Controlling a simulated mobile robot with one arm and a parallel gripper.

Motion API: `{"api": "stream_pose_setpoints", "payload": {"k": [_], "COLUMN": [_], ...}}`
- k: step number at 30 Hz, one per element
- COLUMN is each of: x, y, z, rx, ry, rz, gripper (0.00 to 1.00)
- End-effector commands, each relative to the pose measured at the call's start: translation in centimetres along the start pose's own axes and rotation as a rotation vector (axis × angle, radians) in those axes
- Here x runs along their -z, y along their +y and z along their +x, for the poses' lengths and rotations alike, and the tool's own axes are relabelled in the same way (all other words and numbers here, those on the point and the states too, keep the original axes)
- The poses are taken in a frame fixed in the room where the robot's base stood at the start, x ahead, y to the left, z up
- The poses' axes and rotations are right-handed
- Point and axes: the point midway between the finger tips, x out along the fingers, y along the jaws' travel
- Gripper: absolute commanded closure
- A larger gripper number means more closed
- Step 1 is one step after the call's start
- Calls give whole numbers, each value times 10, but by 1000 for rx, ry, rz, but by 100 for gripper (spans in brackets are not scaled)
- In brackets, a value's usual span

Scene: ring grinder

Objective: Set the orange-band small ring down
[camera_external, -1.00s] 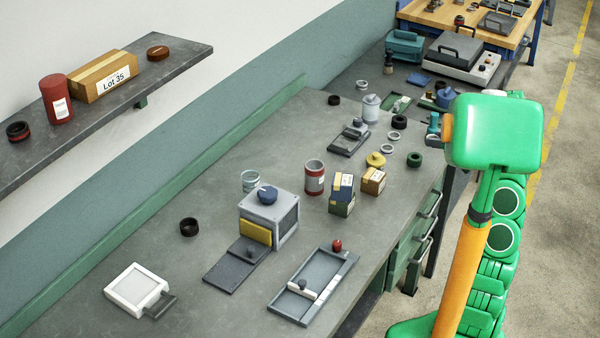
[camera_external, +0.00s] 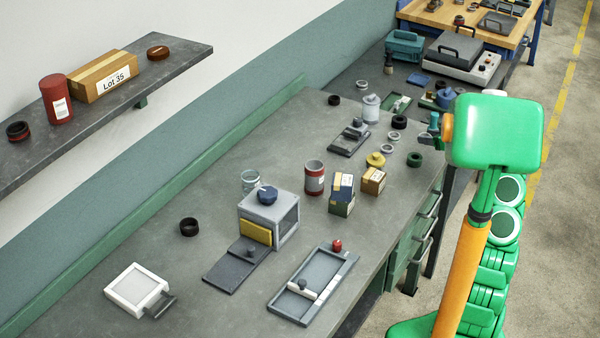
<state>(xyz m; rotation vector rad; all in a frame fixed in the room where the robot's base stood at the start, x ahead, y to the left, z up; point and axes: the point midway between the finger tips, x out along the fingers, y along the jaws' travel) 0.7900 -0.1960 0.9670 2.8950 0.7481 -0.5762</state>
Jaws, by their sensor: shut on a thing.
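My gripper (camera_external: 428,136) is beside the large green head of my arm, over the right edge of the grey bench (camera_external: 225,180). It is shut on a small dark thing, taken as the orange-band small ring. That thing is tiny and partly hidden by the fingers, so no orange band can be made out. The gripper looks to be above the bench top, with a dark green ring (camera_external: 415,159) below it in the picture.
Near the gripper lie a black ring (camera_external: 399,121), pale rings (camera_external: 393,136) and a yellow knobbed part (camera_external: 376,160). Small boxes (camera_external: 373,181), a red-banded can (camera_external: 314,178) and a grey machine (camera_external: 270,215) stand nearer. The bench's left middle is mostly clear.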

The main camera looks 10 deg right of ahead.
Motion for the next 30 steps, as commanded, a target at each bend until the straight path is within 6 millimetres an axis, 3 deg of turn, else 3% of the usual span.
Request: {"api": "stream_pose_setpoints", "payload": {"k": [17,24,30], "x": [-18,-40,-45], "y": [15,18,18], "z": [25,38,40], "rx": [0,-1,-2], "ry": [0,-1,0], "rz": [-1,1,-1], "gripper": [83,83,83]}}
